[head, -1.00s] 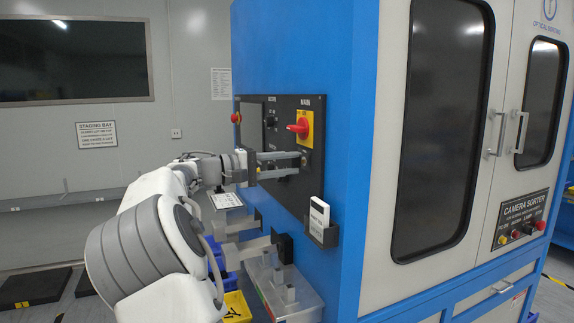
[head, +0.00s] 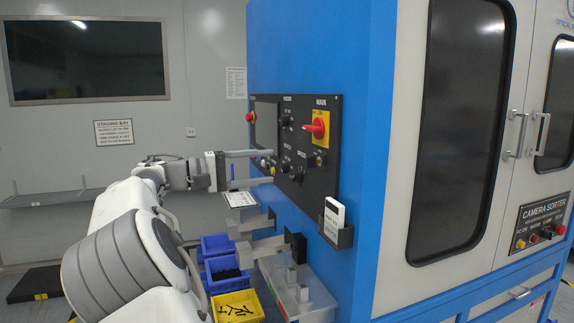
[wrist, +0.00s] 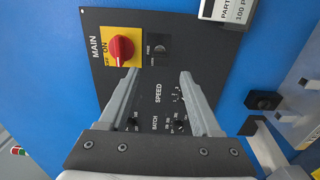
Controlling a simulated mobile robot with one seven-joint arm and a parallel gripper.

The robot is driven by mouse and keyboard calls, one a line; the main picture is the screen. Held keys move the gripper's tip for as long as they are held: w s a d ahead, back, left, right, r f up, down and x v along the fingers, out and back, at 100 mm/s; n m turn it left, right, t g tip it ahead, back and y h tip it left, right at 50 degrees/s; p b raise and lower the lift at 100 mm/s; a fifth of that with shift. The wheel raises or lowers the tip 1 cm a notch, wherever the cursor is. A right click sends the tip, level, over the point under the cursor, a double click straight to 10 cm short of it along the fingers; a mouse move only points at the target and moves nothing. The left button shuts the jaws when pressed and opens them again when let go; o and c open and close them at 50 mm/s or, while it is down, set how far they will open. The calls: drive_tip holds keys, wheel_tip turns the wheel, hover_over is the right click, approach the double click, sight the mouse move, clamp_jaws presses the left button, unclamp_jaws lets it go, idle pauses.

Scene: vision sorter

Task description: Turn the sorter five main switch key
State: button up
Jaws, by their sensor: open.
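The main switch is a red rotary handle (head: 316,126) on a yellow plate (head: 325,113), at the upper right of the black control panel (head: 318,180). "MAIN" is printed above it. In the wrist view the red handle (wrist: 121,47) shows near the left finger's tip, beside an "ON" mark. My gripper (head: 273,167) is open and empty, its fingers pointing at the panel below and left of the handle. In the wrist view the gripper (wrist: 158,74) has bare panel between its fingertips. I cannot tell whether the fingertips touch the panel.
A white card in a black holder (head: 335,222) sticks out right of the panel. Below are grey brackets (head: 262,245), a clear bin (head: 318,295), blue bins (head: 215,245) and a yellow bin (head: 238,300). Smaller knobs sit on the panel. The sorter's doors are at right.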

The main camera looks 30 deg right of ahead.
drive_tip(key=v, duration=0.7)
drive_tip(key=shift+a, duration=0.2)
drive_tip(key=shift+d, duration=0.1)
drive_tip(key=s+d+f+n+t+y, duration=0.25)
drive_tip(key=s+d+f+y, duration=0.35)
drive_tip(key=s+f+y, duration=0.3)
drive_tip(key=s+a+f+t+y+p, duration=0.1)
drive_tip(key=s+a+f+t+y, duration=0.2)
drive_tip(key=s+a, duration=0.7)
drive_tip(key=s+a+f+t+y, duration=0.4)
drive_tip(key=s+a+f+y, duration=0.1)
drive_tip(key=s+a, duration=0.4)
drive_tip(key=s, duration=0.2)
drive_tip(key=shift+s+a+f+y+p, duration=0.2)
drive_tip(key=shift+s+a+y+p, duration=0.1)
drive_tip(key=shift+a+p, duration=0.1)
